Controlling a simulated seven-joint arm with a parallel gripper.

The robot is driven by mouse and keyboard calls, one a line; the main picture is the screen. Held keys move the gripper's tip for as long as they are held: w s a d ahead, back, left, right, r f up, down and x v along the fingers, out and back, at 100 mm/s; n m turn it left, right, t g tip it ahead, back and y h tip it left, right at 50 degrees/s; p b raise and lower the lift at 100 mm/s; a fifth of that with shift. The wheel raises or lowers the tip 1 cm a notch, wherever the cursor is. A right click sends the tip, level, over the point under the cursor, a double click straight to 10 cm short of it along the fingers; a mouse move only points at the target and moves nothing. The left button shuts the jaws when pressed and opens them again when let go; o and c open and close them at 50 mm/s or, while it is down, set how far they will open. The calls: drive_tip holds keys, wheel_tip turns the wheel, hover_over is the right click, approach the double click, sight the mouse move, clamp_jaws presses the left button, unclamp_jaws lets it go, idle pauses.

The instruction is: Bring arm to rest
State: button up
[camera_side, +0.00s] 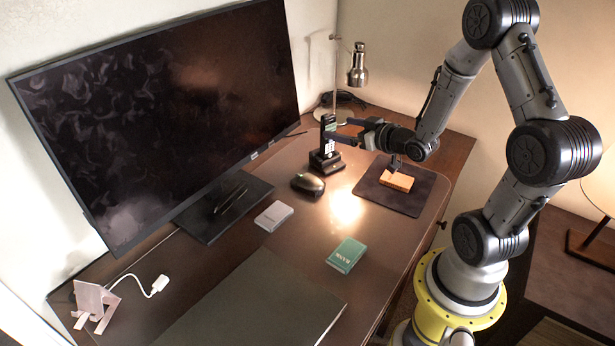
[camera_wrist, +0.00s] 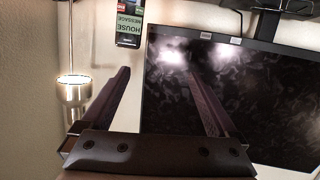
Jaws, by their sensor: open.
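My gripper (camera_side: 339,129) is open, raised above the back of the desk and pointing left toward the monitor. In the wrist view my two fingers (camera_wrist: 158,74) are spread wide with nothing between them. A black handset (camera_side: 328,128) stands upright in its dark cradle (camera_side: 326,160) by the fingertips in the side view. The cradle's contact with the handset is partly shaded.
A large monitor (camera_side: 165,110) fills the left; a metal lamp (camera_side: 357,70) stands behind the gripper. A mouse (camera_side: 308,184), grey box (camera_side: 274,216), teal box (camera_side: 346,255), dark mat (camera_side: 410,200) with an orange block (camera_side: 397,181), and blotter (camera_side: 255,305) lie on the desk.

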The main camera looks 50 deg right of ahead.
drive_tip(key=a+r+n+y, duration=0.1)
drive_tip(key=a+r+n, duration=0.1)
drive_tip(key=a+r, duration=0.6)
drive_tip(key=a+r+n+y, duration=0.1)
drive_tip(key=a+r, duration=0.5)
drive_tip(key=r, duration=0.5)
drive_tip(key=s+a+f+g, duration=0.1)
drive_tip(key=s+f+g, duration=0.1)
drive_tip(key=s, duration=0.5)
drive_tip(key=s+a+f+g+y, duration=0.1)
drive_tip(key=s+a+f+g, duration=0.1)
drive_tip(key=s, duration=0.5)
drive_tip(key=s+a+f+m+g, duration=0.1)
drive_tip(key=s+a+f+g, duration=0.1)
drive_tip(key=s, duration=0.5)
drive_tip(key=f+g, duration=0.1)
drive_tip(key=g, duration=0.1)
drive_tip(key=shift+s+a+f+g, duration=0.15)
drive_tip(key=shift+s+f+g, duration=0.2)
drive_tip(key=shift+g, duration=0.05)
